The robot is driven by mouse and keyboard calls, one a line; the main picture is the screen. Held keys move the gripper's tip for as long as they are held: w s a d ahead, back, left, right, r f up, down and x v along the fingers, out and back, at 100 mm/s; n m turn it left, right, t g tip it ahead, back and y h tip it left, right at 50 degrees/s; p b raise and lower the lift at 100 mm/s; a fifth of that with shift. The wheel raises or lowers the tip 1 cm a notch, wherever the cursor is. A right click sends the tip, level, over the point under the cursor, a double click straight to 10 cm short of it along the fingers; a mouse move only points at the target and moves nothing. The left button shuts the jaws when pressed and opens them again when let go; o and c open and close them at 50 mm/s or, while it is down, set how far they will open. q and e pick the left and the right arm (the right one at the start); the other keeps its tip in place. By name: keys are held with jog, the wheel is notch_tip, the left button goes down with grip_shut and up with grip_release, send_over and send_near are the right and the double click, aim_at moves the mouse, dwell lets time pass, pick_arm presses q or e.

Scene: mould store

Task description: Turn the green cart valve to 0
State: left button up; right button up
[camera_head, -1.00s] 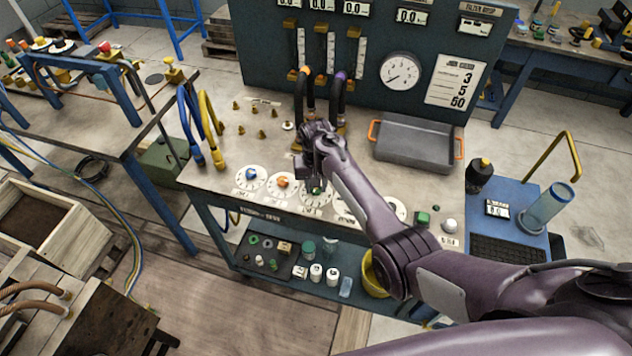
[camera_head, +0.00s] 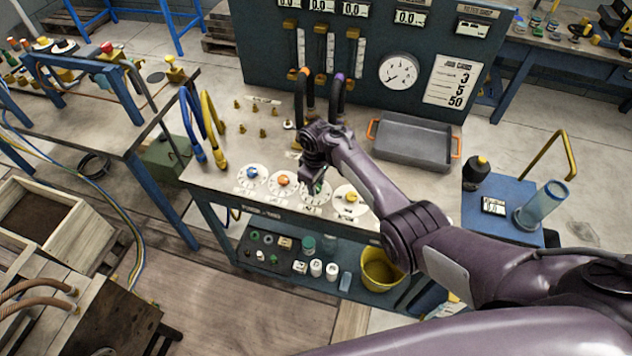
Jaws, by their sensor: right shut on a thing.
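The green cart valve (camera_head: 316,189) is a small knob on a round white dial plate (camera_head: 316,200) at the front edge of the cart top. It is third in a row, right of the blue valve (camera_head: 252,173) and the orange valve (camera_head: 284,181), and left of the yellow valve (camera_head: 351,197). My right gripper (camera_head: 316,184) points down over the green valve and is shut on it. The gripper hides much of the knob, and its pointing direction and the dial figures cannot be read. My left gripper is not in view.
A grey tray with orange handles (camera_head: 412,143) lies on the cart top (camera_head: 225,150) to the right. Blue and yellow hoses (camera_head: 212,130) rise at the left. A dark gauge panel (camera_head: 270,60) stands behind. A yellow bucket (camera_head: 380,270) sits on the lower shelf.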

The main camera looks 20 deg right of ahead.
jog(key=n, duration=0.4)
jog(key=shift+w+n, duration=0.1)
jog(key=shift+n, duration=0.2)
jog(key=shift+n+b, duration=0.35)
jog(key=shift+n, duration=1.45)
jog(key=o, duration=1)
jog(key=shift+c, duration=0.2)
notch_tip(320, 180, up, 8)
jog(key=shift+f+p, duration=0.1)
jog(key=shift+p, duration=0.6)
